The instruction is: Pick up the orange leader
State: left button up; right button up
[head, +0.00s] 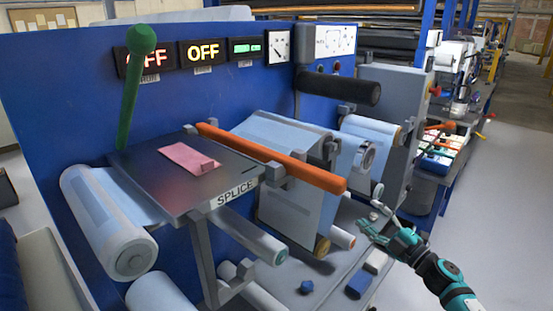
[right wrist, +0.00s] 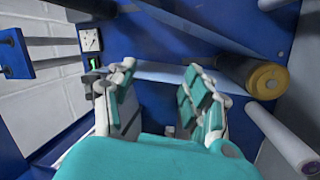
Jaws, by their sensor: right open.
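A long orange bar (head: 270,158), the only large orange piece on the machine, lies slantwise in grey brackets along the edge of the splice table (head: 231,196). My right gripper (head: 378,217) is to the right of the bar's near end and lower in the head view, apart from it. The right gripper also shows in the right wrist view (right wrist: 158,88), with its fingers spread and nothing between them. I cannot make out the orange bar in the wrist view. My left gripper is not in view.
A pink strip (head: 190,158) lies on the splice table. A green-knobbed lever (head: 131,90) stands behind it. A white film roll (head: 112,220) hangs at the left, with more rollers below. A dark roller (head: 339,87) juts out above. Blue blocks (head: 359,285) lie on the lower shelf.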

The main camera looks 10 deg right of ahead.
jog(key=s+a+r+n+g+y, duration=0.35)
jog(key=r+n, duration=0.25)
jog(key=r, duration=0.3)
jog(key=s+a+r+n+g+y, duration=0.2)
jog(key=s+a+r+n, duration=0.15)
jog(key=r+n, duration=0.4)
jog(key=s+a+r+n+g+y, duration=0.2)
jog(key=s+a+r+n, duration=0.15)
jog(key=r, duration=0.65)
jog(key=n+h, duration=0.8)
send_near(312, 168)
jog(key=shift+y, duration=0.25)
jog(key=p+x, duration=0.5)
jog(key=shift+w+d+r, duration=0.1)
jog(key=shift+w+r, duration=0.1)
jog(key=shift+r, duration=0.1)
jog(key=p+x, duration=0.1)
jog(key=x, duration=0.1)
jog(key=p+x, duration=0.1)
jog(key=x, duration=0.2)
jog(key=shift+s+f+p, duration=0.1)
jog(key=shift+f+p, duration=0.3)
jog(key=shift+f, duration=0.05)
jog(key=shift+a+f, duration=0.2)
jog(key=shift+f, duration=0.05)
jog(key=c, duration=0.4)
grip_shut()
